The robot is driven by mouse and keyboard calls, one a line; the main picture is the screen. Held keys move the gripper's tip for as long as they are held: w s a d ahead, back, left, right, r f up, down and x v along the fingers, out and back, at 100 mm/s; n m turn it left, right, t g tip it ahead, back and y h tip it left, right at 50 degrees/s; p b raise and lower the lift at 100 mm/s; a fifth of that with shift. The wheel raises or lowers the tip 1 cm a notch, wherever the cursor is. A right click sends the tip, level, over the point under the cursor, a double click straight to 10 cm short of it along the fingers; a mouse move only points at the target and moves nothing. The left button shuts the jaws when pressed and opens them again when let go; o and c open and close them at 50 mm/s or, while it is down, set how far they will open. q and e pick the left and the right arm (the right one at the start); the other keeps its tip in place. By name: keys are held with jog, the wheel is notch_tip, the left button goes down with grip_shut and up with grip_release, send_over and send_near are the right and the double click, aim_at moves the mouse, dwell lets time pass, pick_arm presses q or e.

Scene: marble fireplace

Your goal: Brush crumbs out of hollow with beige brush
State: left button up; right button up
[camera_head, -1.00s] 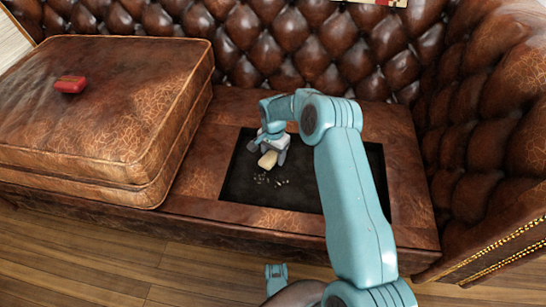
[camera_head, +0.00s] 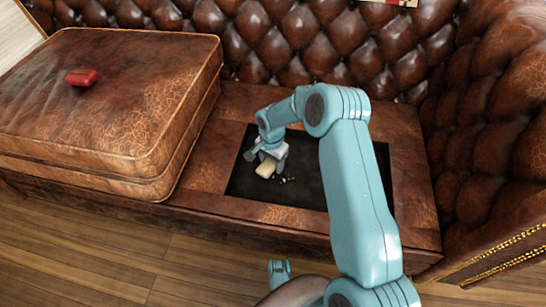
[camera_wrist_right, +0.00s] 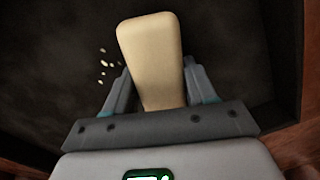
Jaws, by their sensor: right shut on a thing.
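The beige brush (camera_head: 266,168) is in my right gripper (camera_head: 268,158), which is shut on it. In the right wrist view the brush (camera_wrist_right: 150,55) stands out between the two fingers. The gripper is low in the dark hollow (camera_head: 310,190) of the sofa seat, near its left part. A few pale crumbs (camera_head: 288,180) lie on the hollow floor just right of the brush. In the right wrist view crumbs (camera_wrist_right: 104,64) show left of the brush. The brush may hide others. Part of my left gripper may show at the bottom edge, but I cannot tell its state.
A thick leather cushion (camera_head: 110,100) lies on the seat left of the hollow, with a small red object (camera_head: 81,77) on it. The tufted backrest (camera_head: 270,40) rises behind, and the armrest (camera_head: 490,140) stands at the right. Wooden floor (camera_head: 120,250) lies in front.

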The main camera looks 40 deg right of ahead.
jog(key=shift+s+a, duration=0.6)
jog(key=shift+a, duration=0.15)
jog(key=shift+s+a+f+b, duration=0.25)
jog(key=shift+s+a+b, duration=0.5)
jog(key=shift+s+a, duration=0.45)
jog(key=shift+a, duration=0.25)
notch_tip(320, 180, up, 6)
jog(key=p, duration=0.3)
jog(key=shift+f+p, duration=0.1)
jog(key=shift+p, duration=0.2)
jog(key=shift+r, duration=0.2)
jog(key=shift+r, duration=0.1)
jog(key=shift+r+p, duration=0.75)
jog(key=shift+r, duration=0.65)
